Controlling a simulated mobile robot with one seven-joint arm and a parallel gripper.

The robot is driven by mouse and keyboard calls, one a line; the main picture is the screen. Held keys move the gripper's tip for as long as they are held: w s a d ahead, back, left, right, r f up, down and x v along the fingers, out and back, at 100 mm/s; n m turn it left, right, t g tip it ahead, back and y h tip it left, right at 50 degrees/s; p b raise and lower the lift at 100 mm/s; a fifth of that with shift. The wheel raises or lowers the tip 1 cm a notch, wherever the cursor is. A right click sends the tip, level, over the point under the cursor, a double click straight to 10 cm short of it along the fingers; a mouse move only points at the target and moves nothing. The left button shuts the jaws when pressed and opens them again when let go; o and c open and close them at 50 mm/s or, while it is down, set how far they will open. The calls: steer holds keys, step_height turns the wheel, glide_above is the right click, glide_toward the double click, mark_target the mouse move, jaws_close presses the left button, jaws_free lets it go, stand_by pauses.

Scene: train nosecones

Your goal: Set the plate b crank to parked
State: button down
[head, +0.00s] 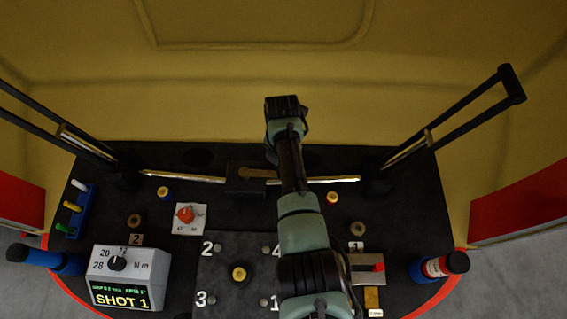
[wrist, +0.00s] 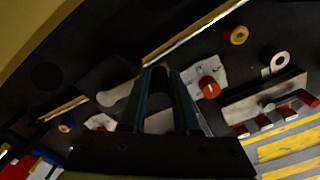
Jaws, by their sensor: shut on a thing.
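In the wrist view the crank (wrist: 118,94) runs to the fingers. My gripper (wrist: 163,70) is shut around its right end, as far as I can tell; the exact contact is dark. In the head view my arm hides the fingertips. A thin bright rod (head: 185,177) runs left from the block, and another rod (head: 335,180) runs right.
A white plate with a red knob (head: 186,215) sits front left; another red-knobbed plate (wrist: 208,88) is right of my fingers. Tall black wiper arms (head: 480,100) rise at both sides. A torque box (head: 125,275) reads SHOT 1. A blue-and-red bottle (head: 440,267) lies right.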

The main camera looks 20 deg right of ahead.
steer(key=c, duration=0.7)
jaws_free()
steer(key=shift+w+a+r, duration=0.1)
steer(key=shift+w+a, duration=0.1)
steer(key=shift+a, duration=0.15)
steer(key=shift+o, duration=0.3)
steer(key=shift+s, duration=0.1)
step_height(320, 180, up, 13)
steer(key=shift+p, duration=0.45)
